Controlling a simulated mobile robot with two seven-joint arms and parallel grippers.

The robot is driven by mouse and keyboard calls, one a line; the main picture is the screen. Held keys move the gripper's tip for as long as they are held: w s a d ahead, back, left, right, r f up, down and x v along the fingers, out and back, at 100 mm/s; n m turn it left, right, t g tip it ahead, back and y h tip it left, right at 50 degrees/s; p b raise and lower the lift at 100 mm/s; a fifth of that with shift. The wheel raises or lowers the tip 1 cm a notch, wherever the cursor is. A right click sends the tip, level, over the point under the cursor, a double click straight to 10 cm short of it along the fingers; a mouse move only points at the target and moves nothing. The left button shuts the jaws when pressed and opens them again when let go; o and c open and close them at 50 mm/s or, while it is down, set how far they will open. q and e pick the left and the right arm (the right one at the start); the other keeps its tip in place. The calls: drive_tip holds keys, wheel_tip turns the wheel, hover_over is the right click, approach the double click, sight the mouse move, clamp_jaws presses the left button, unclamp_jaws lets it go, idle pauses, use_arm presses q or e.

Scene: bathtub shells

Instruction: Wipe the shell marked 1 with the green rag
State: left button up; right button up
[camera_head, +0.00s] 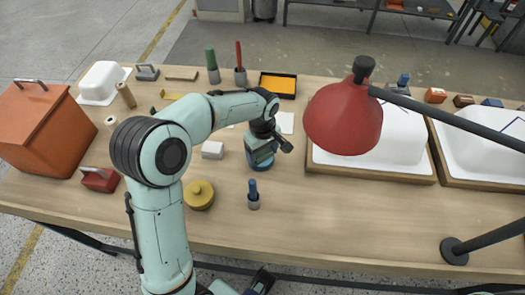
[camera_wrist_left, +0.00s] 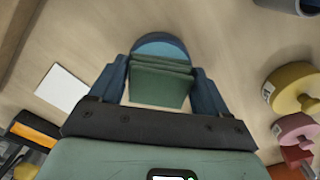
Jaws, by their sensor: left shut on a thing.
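My left gripper (camera_head: 262,160) is low over the middle of the table, its fingers shut on a folded green rag (camera_wrist_left: 160,82). A round blue dish or disc (camera_wrist_left: 160,45) shows just beyond the rag in the left wrist view; I cannot tell whether they touch. One white shell (camera_head: 405,145) sits in a wooden-edged tray right of the gripper, partly hidden by the red lamp. Another white shell (camera_head: 475,150) with dark blue lines stands farther right, cut by the frame. I cannot read a number 1 on either. Part of what looks like my right gripper (camera_head: 262,280) shows at the bottom edge.
The red lamp (camera_head: 343,118) and its dark arm hang over the nearer shell. A small blue-topped bottle (camera_head: 253,195) and a yellow round tin (camera_head: 199,195) stand nearby. An orange tray (camera_head: 278,84) lies behind. A red-brown box (camera_head: 45,130) is far left.

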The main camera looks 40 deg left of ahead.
sight(262, 152)
drive_tip(key=shift+r, duration=0.1)
use_arm(q)
drive_tip(key=shift+r+p, duration=2.5)
drive_tip(key=shift+r, duration=1)
use_arm(e)
drive_tip(key=r, duration=0.1)
drive_tip(key=w+r, duration=0.1)
drive_tip(key=r, duration=0.1)
drive_tip(key=w+r, duration=0.1)
drive_tip(key=r, duration=0.1)
